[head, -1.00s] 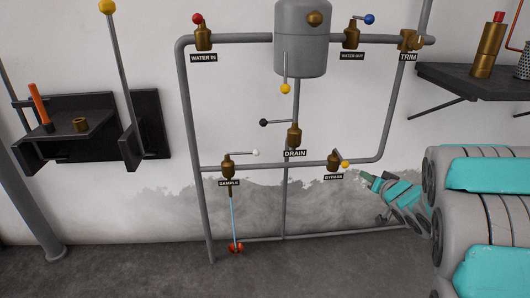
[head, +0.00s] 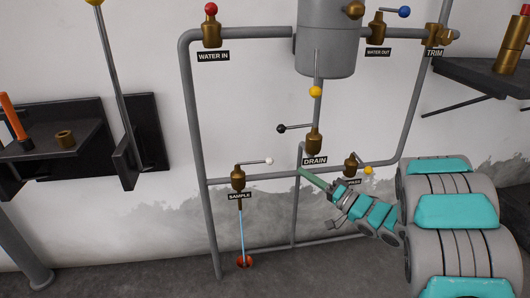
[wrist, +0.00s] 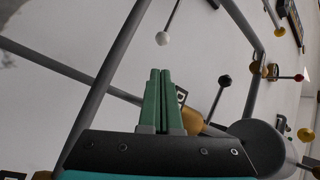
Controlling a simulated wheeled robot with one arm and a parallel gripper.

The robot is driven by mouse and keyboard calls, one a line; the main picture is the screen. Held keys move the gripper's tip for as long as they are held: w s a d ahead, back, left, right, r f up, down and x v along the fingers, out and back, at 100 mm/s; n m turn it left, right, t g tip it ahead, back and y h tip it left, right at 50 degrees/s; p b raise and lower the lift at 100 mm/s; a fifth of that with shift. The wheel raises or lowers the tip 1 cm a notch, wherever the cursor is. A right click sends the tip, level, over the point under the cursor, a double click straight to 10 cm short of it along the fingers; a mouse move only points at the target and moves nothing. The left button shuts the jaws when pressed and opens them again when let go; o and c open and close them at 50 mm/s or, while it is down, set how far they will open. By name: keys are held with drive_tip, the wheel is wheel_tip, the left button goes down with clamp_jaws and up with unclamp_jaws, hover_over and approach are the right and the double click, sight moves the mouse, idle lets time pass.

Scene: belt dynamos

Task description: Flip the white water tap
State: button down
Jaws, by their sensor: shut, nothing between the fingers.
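The white tap is the SAMPLE valve, a brass body (head: 238,179) on the lower pipe. Its thin lever points right, level, and ends in a white ball (head: 269,161). A thin blue stream (head: 242,225) runs down below this valve. My gripper (head: 303,171) has its green fingers shut and empty, just below the DRAIN label, to the right of the white ball and apart from it. In the wrist view my gripper (wrist: 160,72) has its fingers together, and the white ball (wrist: 162,38) shows beyond the tips. My arm partly covers the BYPASS label.
Nearby are the DRAIN valve (head: 313,141) with a black-ball lever and the BYPASS valve (head: 350,165) with a yellow ball (head: 368,170). A vertical pipe (head: 296,220) stands close to my fingertips. A red fitting (head: 244,261) is at the stream's foot.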

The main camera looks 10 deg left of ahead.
sight(255, 162)
drive_tip(key=x, duration=1)
drive_tip(key=shift+a, duration=0.15)
drive_tip(key=shift+r, duration=0.1)
